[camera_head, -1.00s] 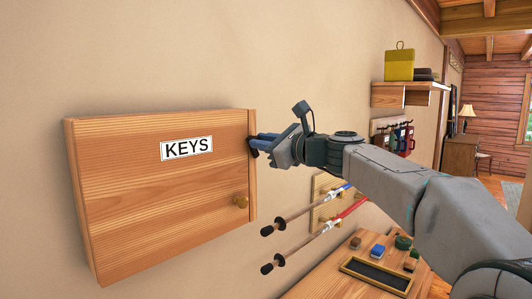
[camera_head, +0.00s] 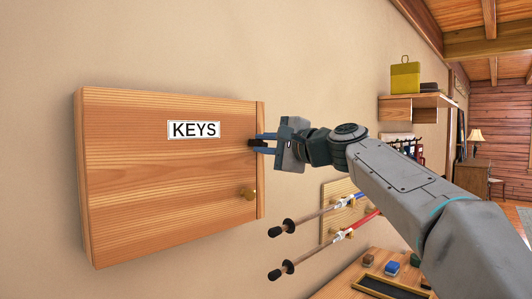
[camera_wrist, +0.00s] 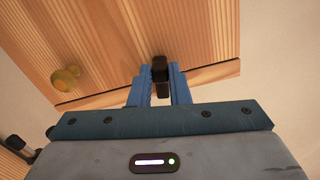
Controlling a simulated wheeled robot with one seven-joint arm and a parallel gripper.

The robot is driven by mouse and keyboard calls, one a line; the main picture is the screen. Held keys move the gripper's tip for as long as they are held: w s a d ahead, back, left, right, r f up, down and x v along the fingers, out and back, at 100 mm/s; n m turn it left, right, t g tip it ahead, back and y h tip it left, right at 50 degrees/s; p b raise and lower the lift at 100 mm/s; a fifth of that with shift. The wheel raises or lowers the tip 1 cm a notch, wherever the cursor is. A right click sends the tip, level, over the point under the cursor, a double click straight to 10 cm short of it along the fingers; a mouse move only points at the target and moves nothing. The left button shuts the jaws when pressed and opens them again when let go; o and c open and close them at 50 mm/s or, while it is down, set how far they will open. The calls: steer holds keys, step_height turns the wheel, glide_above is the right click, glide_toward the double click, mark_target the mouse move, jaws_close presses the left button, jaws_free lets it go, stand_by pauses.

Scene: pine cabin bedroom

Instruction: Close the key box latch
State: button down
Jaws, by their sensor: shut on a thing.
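The key box (camera_head: 150,190) is a wooden wall box marked KEYS, its door lying shut against the frame as far as I can see. A round brass knob (camera_head: 247,193) sits low on the door's right side; it also shows in the wrist view (camera_wrist: 66,78). My gripper (camera_head: 260,143) is at the box's right edge, above the knob. Its blue fingers are shut on a small black latch (camera_wrist: 160,72), seen between them in the wrist view. The fingers hide part of the latch, so I cannot tell whether it is fastened.
Two poles with dark grips (camera_head: 310,220) hang on a wall rack below and right of the box. A wooden ledge with a black tray (camera_head: 378,287) and small blocks is at the bottom. A shelf with a yellow box (camera_head: 405,76) is farther right. The wall above is clear.

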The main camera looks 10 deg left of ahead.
steer(key=shift+f+n+b, duration=0.5)
steer(key=shift+n+b, duration=0.3)
steer(key=shift+n, duration=0.3)
steer(key=c, duration=1.4)
jaws_free()
steer(key=shift+o, duration=0.2)
steer(key=b+v, duration=0.4)
steer(key=v, duration=0.9)
steer(key=shift+s+d, duration=0.25)
steer(key=shift+s, duration=0.05)
